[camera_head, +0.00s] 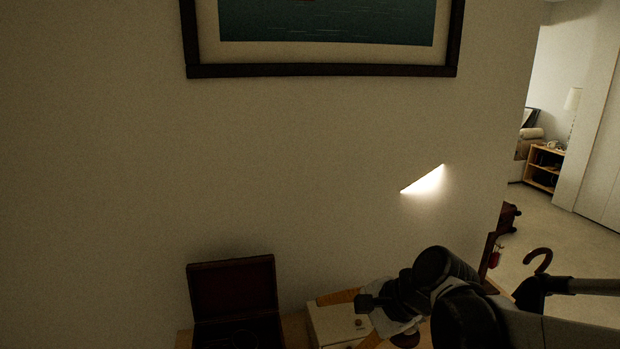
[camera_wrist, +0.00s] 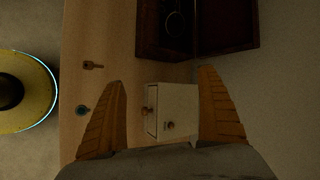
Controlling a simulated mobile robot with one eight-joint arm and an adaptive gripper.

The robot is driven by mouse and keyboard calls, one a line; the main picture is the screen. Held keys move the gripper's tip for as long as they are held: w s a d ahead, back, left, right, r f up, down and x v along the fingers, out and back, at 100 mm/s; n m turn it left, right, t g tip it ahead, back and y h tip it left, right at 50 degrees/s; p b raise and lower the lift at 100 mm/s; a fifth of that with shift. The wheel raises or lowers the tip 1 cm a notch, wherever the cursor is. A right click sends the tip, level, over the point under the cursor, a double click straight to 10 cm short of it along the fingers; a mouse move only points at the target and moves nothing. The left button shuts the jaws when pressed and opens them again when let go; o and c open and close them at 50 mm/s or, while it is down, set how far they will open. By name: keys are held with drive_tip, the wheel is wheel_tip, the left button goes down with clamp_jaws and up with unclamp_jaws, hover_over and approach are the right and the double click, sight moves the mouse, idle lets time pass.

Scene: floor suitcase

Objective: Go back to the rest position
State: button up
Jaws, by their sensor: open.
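My gripper (camera_head: 340,319) is open, with its two orange fingers spread apart over a wooden surface. In the wrist view my gripper (camera_wrist: 163,76) shows nothing held. A small white box with little knobs (camera_wrist: 176,108) lies below, between the fingers in the picture; whether a finger touches it I cannot tell. The white box (camera_head: 332,327) also shows in the head view, partly hidden by my gripper.
An open dark red box (camera_head: 232,288) stands by the wall, left of the white box. A small key-like object (camera_wrist: 93,65) lies on the wooden top (camera_wrist: 90,35). A framed picture (camera_head: 320,70) hangs above. Open floor (camera_head: 565,235) lies at the right, before a low shelf (camera_head: 543,168).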

drive_tip(key=s+d+r+n+t+h, duration=0.1)
drive_tip(key=s+d+n+t+h, duration=0.2)
drive_tip(key=s+d+n+h, duration=0.4)
drive_tip(key=s+d+n, duration=0.4)
drive_tip(key=s+d, duration=0.1)
drive_tip(key=d, duration=0.2)
drive_tip(key=shift+r, duration=0.1)
idle(0.7)
